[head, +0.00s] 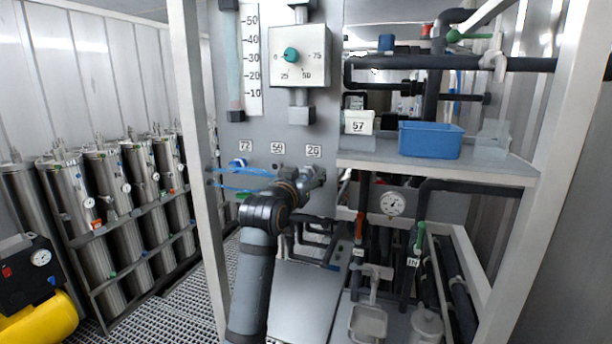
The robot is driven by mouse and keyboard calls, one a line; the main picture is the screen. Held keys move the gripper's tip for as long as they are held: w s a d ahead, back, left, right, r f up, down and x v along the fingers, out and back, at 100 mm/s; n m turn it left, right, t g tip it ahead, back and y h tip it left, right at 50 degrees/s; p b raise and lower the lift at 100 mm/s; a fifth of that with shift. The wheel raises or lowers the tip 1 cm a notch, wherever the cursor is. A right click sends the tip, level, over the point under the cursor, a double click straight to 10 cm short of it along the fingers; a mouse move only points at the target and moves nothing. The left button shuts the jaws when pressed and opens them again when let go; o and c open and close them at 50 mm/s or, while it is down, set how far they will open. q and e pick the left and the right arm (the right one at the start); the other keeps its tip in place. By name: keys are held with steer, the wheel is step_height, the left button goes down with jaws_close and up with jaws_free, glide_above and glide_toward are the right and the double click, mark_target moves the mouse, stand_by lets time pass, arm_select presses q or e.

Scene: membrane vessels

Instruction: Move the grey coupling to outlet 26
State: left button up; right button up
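Three number labels sit in a row on the grey panel. The right one, hard to read, looks like 26 (314,151). My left gripper (314,177) is in front of the panel, just below this label. The wrist and gripper body hide the outlet there, and I cannot tell whether the fingers are open or shut. I cannot make out the grey coupling for certain; it may be hidden behind the gripper. A translucent blue hose (245,172) loops from the left and passes behind my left wrist. A blue fitting (237,163) sits under the left label. My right gripper is not in view.
A shelf (485,172) to the right carries a blue bin (430,140) and a white box marked 57 (358,122). Below are dark pipes, a gauge (392,203) and a red-handled valve (360,228). A white frame post (196,150) stands left of the panel.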

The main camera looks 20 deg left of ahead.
arm_select(q)
steer(key=s, duration=1.2)
steer(key=shift+a, duration=0.2)
